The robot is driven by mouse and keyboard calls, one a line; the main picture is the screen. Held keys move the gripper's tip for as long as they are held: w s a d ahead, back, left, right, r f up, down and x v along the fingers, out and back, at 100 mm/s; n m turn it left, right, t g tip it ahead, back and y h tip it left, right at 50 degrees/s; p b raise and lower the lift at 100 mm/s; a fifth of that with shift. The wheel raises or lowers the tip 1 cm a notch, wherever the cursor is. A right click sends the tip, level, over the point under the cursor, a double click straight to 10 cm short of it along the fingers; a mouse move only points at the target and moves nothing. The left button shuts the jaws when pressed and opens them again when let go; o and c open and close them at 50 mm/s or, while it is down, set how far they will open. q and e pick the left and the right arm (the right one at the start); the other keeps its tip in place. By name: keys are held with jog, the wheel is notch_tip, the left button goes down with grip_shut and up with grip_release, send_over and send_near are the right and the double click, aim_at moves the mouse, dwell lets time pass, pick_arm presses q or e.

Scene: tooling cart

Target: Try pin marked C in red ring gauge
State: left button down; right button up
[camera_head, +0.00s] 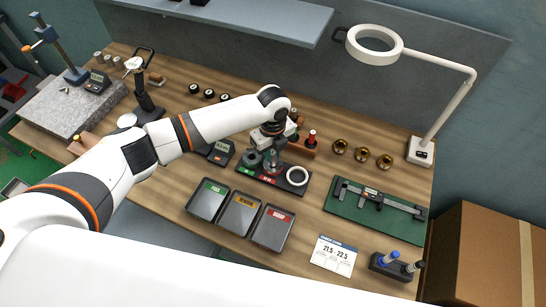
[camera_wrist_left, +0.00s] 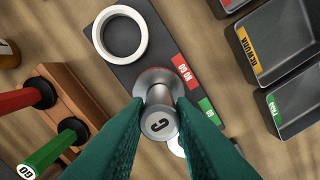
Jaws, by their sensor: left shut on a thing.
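My left gripper (camera_head: 271,162) is over the dark gauge board (camera_head: 243,179). In the left wrist view its teal fingers (camera_wrist_left: 158,120) are shut on the metal pin marked C (camera_wrist_left: 157,124), whose lettered end faces the camera. Beyond the pin, a round grey metal piece (camera_wrist_left: 152,78) sits beside the red NO GO label (camera_wrist_left: 185,68). I cannot tell whether it is the ring gauge or part of the pin, nor whether the pin is inserted. A green label (camera_wrist_left: 207,108) is also on the board. My right gripper is not in view.
A white ring (camera_wrist_left: 120,12) lies at the board's end, and in the head view (camera_head: 297,168). A wooden rack (camera_wrist_left: 82,100) holds red and green handled gauges. Three labelled trays (camera_head: 239,213) stand in front. A caliper (camera_head: 372,195) lies on a green mat to the right.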

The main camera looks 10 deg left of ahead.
aim_at(273, 151)
pick_arm(q)
jog(key=shift+w+r+p, duration=0.15)
jog(key=shift+r+p, duration=0.8)
jog(key=shift+r, duration=0.15)
jog(key=shift+r, duration=0.1)
jog(key=shift+r+p, duration=0.55)
jog(key=shift+r, duration=1.85)
